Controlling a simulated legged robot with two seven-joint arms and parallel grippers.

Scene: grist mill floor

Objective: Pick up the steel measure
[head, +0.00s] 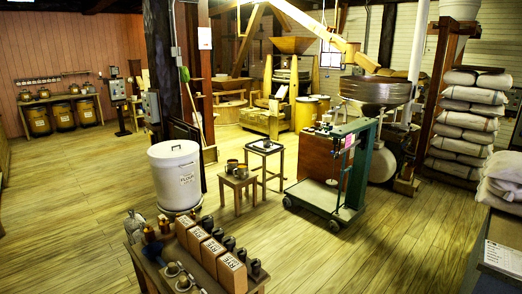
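The steel measure is hard to single out at this size. Two small round metal vessels stand on a low wooden stool (238,182) in the middle of the room: a greyish one (241,172) in front and a darker one (232,165) behind it. Small metal cups (183,283) also sit on the wooden table at the bottom, near a grey metal item (134,222) whose kind I cannot tell. I cannot tell which of these is the steel measure. Neither of my grippers shows in the head view.
The near table (150,272) also holds brown bags (232,272) and dark jars. A white flour bin (175,178) stands left of the stool. A taller stool (265,149) and green platform scale (357,170) stand right. Open floor (75,215) lies left.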

